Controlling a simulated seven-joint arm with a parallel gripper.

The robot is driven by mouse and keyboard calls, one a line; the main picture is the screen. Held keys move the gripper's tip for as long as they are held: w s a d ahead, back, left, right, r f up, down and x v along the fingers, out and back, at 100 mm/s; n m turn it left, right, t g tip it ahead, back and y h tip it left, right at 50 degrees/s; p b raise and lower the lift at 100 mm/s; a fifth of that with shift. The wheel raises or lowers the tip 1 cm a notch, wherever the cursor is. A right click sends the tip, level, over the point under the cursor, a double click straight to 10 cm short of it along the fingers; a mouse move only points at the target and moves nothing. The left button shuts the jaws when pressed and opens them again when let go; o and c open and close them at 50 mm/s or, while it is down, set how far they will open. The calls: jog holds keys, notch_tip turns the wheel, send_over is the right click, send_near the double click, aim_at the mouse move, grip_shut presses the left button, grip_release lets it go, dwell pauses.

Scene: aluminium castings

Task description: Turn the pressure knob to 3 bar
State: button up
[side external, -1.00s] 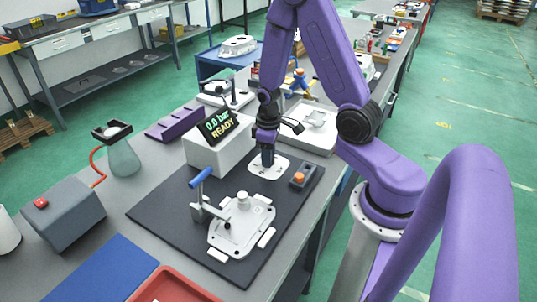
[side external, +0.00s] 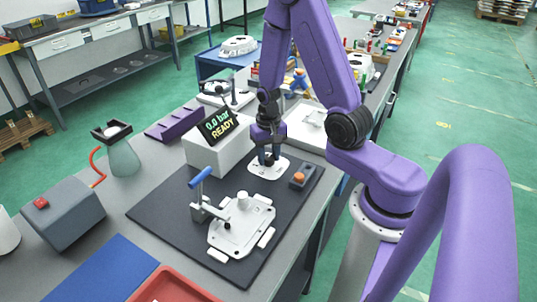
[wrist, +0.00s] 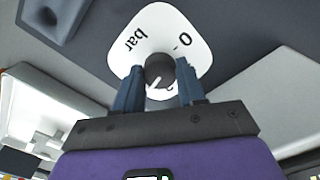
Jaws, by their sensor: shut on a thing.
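The pressure knob (wrist: 159,70) is a dark round knob with a white pointer line, on a white dial plate (wrist: 182,30) marked "bar" and "0". The plate also shows in the side external view (side external: 262,171), on the dark mat. My gripper (wrist: 160,80) is down at the knob, its two fingers on either side of it, shut on it. In the side external view my gripper (side external: 267,160) stands over the plate and hides most of the knob. The display (side external: 217,126) on the white box reads "0.0 bar READY".
A small grey box with an orange button (side external: 299,178) sits just right of the plate. A casting (side external: 240,232) with a blue-handled clamp (side external: 200,178) lies in front on the mat (side external: 160,210). The white display box (side external: 205,155) stands close on the left.

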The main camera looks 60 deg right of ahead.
aim_at(269, 157)
jog(key=shift+s+m, duration=0.1)
jog(key=shift+m, duration=0.9)
jog(key=o, duration=1.1)
jog(key=shift+c, duration=0.2)
jog(key=shift+r, duration=0.5)
notch_tip(269, 157, up, 16)
jog(key=shift+r, duration=0.2)
